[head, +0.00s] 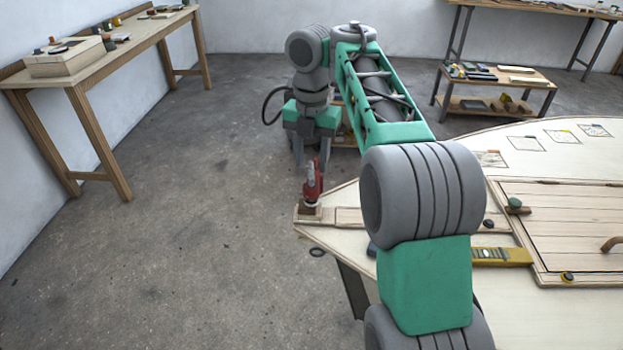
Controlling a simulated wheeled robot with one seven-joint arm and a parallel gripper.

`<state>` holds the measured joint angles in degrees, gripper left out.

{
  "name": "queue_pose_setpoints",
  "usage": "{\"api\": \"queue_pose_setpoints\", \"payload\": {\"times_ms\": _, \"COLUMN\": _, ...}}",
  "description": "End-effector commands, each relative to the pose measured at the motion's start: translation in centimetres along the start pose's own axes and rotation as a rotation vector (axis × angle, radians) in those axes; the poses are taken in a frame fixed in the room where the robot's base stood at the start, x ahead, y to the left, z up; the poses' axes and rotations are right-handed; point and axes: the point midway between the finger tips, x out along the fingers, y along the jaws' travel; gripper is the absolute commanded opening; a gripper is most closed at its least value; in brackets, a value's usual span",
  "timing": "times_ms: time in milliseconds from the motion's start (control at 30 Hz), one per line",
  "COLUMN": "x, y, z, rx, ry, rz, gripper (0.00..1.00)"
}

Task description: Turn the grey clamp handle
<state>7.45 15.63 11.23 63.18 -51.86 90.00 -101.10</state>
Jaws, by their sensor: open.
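A red clamp (314,190) stands upright on the pointed left tip of the pale plywood hull (348,193). A small greyish part shows against its upper left side; it is too small to tell whether this is the grey handle. My gripper (312,158) hangs pointing down, just above and behind the clamp in the picture. Its two grey fingers are apart, with nothing seen held between them. I cannot tell whether a finger touches the clamp.
My arm hides part of the hull. A wooden bench (130,45) stands left, a low shelf table (497,80) behind. The floor at left is clear.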

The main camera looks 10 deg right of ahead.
Motion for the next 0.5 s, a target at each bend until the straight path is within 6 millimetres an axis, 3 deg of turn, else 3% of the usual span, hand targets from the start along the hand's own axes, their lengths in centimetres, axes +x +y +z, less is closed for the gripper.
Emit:
{"api": "queue_pose_setpoints", "payload": {"times_ms": 33, "x": 1.51, "y": 0.02, "z": -0.01, "rx": 0.0, "ry": -0.002, "rz": 0.001, "gripper": 0.41}}
{"api": "queue_pose_setpoints", "payload": {"times_ms": 100, "x": 2.12, "y": 0.04, "z": -0.03, "rx": -0.001, "ry": -0.001, "rz": 0.001, "gripper": 0.41}}
{"api": "queue_pose_setpoints", "payload": {"times_ms": 433, "x": 2.22, "y": 0.04, "z": -0.02, "rx": 0.001, "ry": -0.001, "rz": 0.0, "gripper": 0.41}}
{"api": "queue_pose_setpoints", "payload": {"times_ms": 500, "x": 2.22, "y": 0.04, "z": -0.02, "rx": 0.001, "ry": -0.001, "rz": 0.0, "gripper": 0.35}}
